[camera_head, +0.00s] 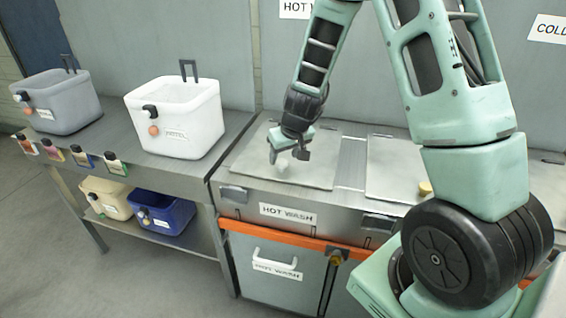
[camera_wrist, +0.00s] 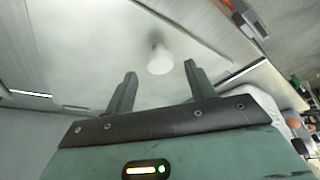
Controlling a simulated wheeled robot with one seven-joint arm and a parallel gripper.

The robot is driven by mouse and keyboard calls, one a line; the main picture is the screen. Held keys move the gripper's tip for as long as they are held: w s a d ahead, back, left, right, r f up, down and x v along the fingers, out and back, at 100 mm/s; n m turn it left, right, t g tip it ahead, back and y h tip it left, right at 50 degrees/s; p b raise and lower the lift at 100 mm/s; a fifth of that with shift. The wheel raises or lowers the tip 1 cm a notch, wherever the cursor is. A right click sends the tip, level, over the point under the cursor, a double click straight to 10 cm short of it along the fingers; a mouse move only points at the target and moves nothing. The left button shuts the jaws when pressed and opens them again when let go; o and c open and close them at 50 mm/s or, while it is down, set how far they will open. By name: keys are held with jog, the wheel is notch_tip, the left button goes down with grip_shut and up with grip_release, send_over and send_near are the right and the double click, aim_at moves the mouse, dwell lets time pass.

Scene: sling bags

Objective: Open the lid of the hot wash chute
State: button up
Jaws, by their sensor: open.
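The hot wash chute lid (camera_head: 325,160) is a flat grey panel lying shut in the steel counter top, above a "HOT WASH" label (camera_head: 288,214). A pale round knob (camera_head: 283,166) stands on the lid, and it shows clearly in the wrist view (camera_wrist: 160,60). My gripper (camera_head: 288,157) is open and empty over the left part of the lid. In the wrist view my gripper (camera_wrist: 161,75) has its fingertips on either side of the knob's line, with the knob just beyond them. I cannot tell whether a finger touches it.
A second lid (camera_head: 390,165) with a yellowish knob (camera_head: 425,188) lies to the right. A white bin (camera_head: 180,125) and a grey bin (camera_head: 55,103) stand on the left counter. An orange rail (camera_head: 280,236) runs along the front, above a cabinet door with a white handle (camera_head: 275,262).

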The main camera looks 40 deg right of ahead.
jog(key=shift+x, duration=1.3)
